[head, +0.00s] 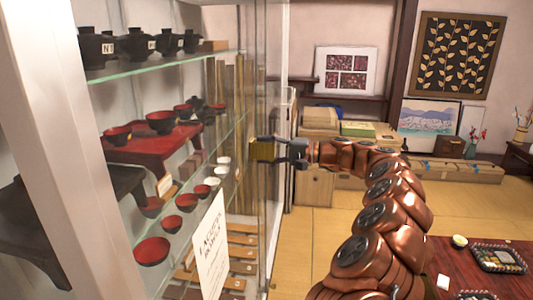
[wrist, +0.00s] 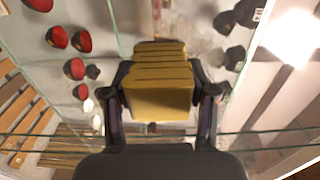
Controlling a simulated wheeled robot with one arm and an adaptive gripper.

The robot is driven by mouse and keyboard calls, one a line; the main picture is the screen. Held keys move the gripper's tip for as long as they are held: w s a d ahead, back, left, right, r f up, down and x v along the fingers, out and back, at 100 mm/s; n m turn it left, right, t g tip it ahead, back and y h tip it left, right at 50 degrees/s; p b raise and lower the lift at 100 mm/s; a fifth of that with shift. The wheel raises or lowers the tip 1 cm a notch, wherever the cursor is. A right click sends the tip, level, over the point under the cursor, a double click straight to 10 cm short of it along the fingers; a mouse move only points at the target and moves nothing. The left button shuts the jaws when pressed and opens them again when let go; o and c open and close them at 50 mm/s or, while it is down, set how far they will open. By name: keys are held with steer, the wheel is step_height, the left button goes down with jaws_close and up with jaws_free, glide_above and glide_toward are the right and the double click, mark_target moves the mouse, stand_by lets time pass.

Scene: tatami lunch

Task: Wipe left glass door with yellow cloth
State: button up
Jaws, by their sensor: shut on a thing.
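My gripper (head: 293,151) is shut on a folded yellow cloth (head: 264,150). In the wrist view the cloth (wrist: 158,85) fills the space between the two fingers. In the head view the cloth is up at the glass door (head: 257,205) of the display cabinet, at about mid height. I cannot tell whether it touches the pane. Cabinet shelves and bowls show through the glass around the cloth in the wrist view.
Behind the glass stand black lidded bowls (head: 97,46), red bowls (head: 152,251) and a white sign (head: 211,247) on shelves. Wooden boxes (head: 316,187) stand behind my arm. A low red table (head: 450,250) with a bento tray (head: 498,259) is at lower right. The tatami floor between is clear.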

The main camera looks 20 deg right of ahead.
steer(key=shift+s+a, duration=0.2)
steer(key=shift+s, duration=0.05)
